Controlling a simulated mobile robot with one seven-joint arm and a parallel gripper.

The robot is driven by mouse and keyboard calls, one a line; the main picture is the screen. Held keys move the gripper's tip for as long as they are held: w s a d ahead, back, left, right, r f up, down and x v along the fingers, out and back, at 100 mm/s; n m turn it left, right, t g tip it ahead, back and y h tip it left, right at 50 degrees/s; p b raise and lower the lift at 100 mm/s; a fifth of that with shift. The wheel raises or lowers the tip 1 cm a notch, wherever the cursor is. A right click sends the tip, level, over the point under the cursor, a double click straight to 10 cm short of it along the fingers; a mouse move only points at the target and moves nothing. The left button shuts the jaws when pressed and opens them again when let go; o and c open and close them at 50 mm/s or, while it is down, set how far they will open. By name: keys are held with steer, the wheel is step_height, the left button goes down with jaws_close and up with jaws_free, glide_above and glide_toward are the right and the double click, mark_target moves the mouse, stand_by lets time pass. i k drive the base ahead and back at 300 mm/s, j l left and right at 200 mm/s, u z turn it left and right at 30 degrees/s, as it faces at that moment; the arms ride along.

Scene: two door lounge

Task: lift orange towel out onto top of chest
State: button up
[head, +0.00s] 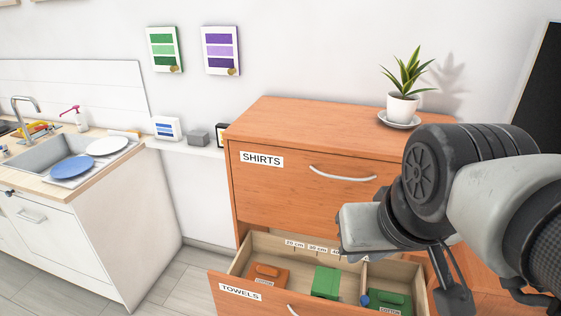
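The folded orange towel (264,274) lies at the left in the open lower drawer, marked TOWELS (240,292). A label shows on its front. The chest (285,190) is orange-brown wood, and its top (300,117) is bare apart from a potted plant at the right. My gripper (497,300) is at the lower right, well to the right of the orange towel and apart from it. Its two dark fingers show spread apart, with nothing seen between them. My wrist hides part of the chest's right side.
The drawer also holds a green towel (326,282) in the middle and another green towel (387,302) at the right, with a blue-tipped item (364,298) between them. The plant pot (402,108) stands on a saucer. The upper SHIRTS drawer (290,190) is shut. A sink counter (100,165) stands left.

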mark_target(265, 273)
steer(key=i+j+z, duration=0.1)
steer(key=j+z, duration=0.25)
steer(key=j, duration=0.55)
steer(key=j+z, duration=0.4)
steer(key=j, duration=0.5)
steer(key=k+j+z, duration=0.1)
steer(key=j+z, duration=0.25)
steer(key=j, duration=0.5)
steer(key=i+j+u, duration=0.15)
steer(key=j, duration=0.3)
steer(key=i, duration=0.1)
